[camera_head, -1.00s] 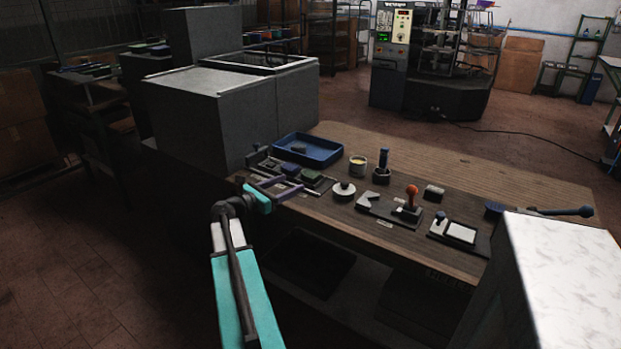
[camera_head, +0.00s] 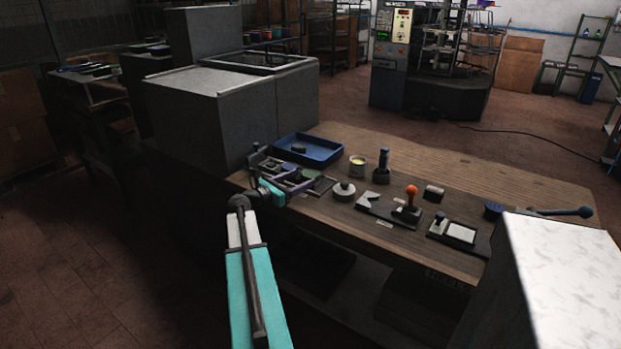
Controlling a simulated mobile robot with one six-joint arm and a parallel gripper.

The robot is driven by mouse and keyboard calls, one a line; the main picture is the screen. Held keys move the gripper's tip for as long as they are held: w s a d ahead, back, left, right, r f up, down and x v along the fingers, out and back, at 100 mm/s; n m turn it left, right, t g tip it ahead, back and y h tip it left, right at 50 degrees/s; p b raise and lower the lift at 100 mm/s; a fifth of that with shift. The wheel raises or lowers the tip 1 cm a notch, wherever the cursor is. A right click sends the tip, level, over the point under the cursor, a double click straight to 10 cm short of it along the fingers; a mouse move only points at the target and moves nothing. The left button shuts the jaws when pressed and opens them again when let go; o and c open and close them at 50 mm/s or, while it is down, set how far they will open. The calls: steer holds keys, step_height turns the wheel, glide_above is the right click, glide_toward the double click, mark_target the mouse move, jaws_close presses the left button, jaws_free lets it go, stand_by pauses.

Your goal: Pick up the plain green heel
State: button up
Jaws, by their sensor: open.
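The green heel (camera_head: 309,174) sits in a dark rack (camera_head: 327,184) at the table's left front, among other dark heels. It is small in the picture and partly covered by my gripper, so I cannot tell its markings. My gripper (camera_head: 303,181) is open with its purple fingers at the rack, right at the green heel. I cannot tell whether the heel lies between the fingers or whether they touch it.
A blue tray (camera_head: 325,152) with a dark piece in it stands behind the rack. A white round pad (camera_head: 344,191), a yellow-filled cup (camera_head: 357,165) and an orange-knobbed tool (camera_head: 411,198) stand to the right. Grey boxes (camera_head: 205,110) rise behind left.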

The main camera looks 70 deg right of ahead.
mark_target(305, 177)
steer(key=shift+x, duration=1.4)
steer(key=c, duration=0.8)
steer(key=shift+c, duration=0.3)
steer(key=shift+r, duration=0.15)
steer(key=shift+r, duration=0.85)
steer(key=shift+w+a+r, duration=0.1)
steer(key=shift+a+r, duration=0.05)
steer(key=shift+r, duration=0.25)
steer(key=shift+w+a+r, duration=0.1)
steer(key=shift+a+r, duration=0.05)
steer(key=shift+r, duration=0.3)
steer(key=f+v, duration=0.1)
steer(key=v, duration=1.6)
steer(key=shift+a+b, duration=0.2)
steer(key=shift+b, duration=0.15)
